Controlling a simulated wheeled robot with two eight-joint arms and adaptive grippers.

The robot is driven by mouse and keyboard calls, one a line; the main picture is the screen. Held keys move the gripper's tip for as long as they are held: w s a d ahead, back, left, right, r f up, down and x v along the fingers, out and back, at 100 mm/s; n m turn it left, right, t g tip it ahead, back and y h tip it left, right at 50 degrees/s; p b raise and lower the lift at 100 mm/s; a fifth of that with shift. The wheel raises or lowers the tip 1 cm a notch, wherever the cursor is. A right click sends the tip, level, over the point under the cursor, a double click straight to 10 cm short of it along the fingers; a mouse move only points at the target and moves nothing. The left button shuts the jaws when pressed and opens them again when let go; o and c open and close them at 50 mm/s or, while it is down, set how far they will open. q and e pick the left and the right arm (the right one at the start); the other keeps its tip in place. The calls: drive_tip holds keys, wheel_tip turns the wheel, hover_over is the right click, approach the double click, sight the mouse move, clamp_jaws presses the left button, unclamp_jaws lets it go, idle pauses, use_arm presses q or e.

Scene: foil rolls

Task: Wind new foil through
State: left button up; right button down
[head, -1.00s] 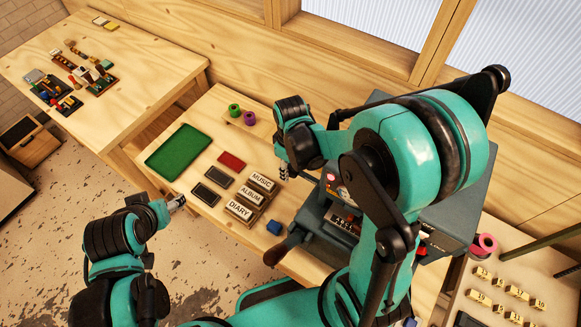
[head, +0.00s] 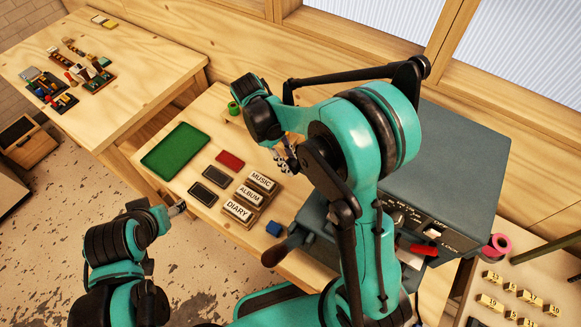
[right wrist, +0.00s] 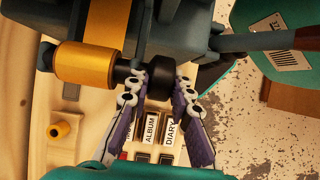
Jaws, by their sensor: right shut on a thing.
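A gold foil roll (right wrist: 85,65) with a black shaft shows large at the upper left of the right wrist view; a little yellow shows behind my gripper in the head view. My right gripper (right wrist: 158,90) is shut on the black knob (right wrist: 161,76) at the end of that shaft. In the head view my right gripper (head: 286,160) is above the table behind the word blocks. The grey machine (head: 450,165) stands to its right, partly behind my arm. My left gripper (head: 180,208) hangs near the table's front edge, apart from everything; its jaw opening is unclear.
Blocks reading MUSIC, ALBUM and DIARY (head: 237,208) lie near a green tray (head: 175,150), a red pad (head: 230,160) and a blue block (head: 273,229). A green roll (head: 234,108) stands at the back. A pink roll (head: 497,246) and number blocks are at the right.

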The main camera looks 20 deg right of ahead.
drive_tip(key=c, duration=1.4)
unclamp_jaws()
drive_tip(key=shift+o, duration=0.2)
drive_tip(key=shift+r, duration=0.1)
drive_tip(key=v, duration=1.2)
drive_tip(key=shift+d, duration=0.1)
